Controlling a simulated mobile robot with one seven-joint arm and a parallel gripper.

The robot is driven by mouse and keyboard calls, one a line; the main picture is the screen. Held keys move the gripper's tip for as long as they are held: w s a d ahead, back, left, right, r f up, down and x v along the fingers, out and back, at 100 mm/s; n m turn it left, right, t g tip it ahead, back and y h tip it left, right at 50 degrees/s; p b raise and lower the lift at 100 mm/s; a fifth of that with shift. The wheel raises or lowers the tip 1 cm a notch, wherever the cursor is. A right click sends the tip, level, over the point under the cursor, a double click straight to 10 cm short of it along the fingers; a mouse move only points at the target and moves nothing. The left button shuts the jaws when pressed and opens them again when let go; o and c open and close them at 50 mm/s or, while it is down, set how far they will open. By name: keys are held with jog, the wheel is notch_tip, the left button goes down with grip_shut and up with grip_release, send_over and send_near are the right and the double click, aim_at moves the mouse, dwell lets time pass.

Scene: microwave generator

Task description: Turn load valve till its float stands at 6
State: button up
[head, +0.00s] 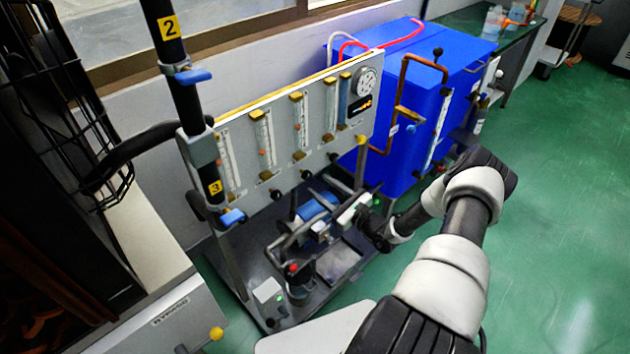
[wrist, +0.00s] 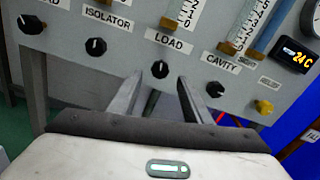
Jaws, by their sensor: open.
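The load valve is a small black knob (wrist: 160,69) with a pale pointer mark, under the LOAD label (wrist: 168,42) in the wrist view. My gripper (wrist: 159,82) is open, its two grey fingers pointing at the panel, one on each side of the load knob in the picture. I cannot tell whether they touch it. The load flow tube (wrist: 186,12) shows only its lower end and scale there. In the head view, the load tube (head: 299,122) is third from the left, too small to read its float.
The isolator knob (wrist: 95,47) and cavity knob (wrist: 215,89) flank the load knob. A yellow knob (wrist: 264,107) sits further right. In the head view, a blue cabinet (head: 420,120) stands right of the panel, and pumps and pipes (head: 310,215) lie below it.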

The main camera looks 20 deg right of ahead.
jog(key=p+v, duration=0.1)
jog(key=v, duration=1.2)
jog(key=shift+s, duration=0.1)
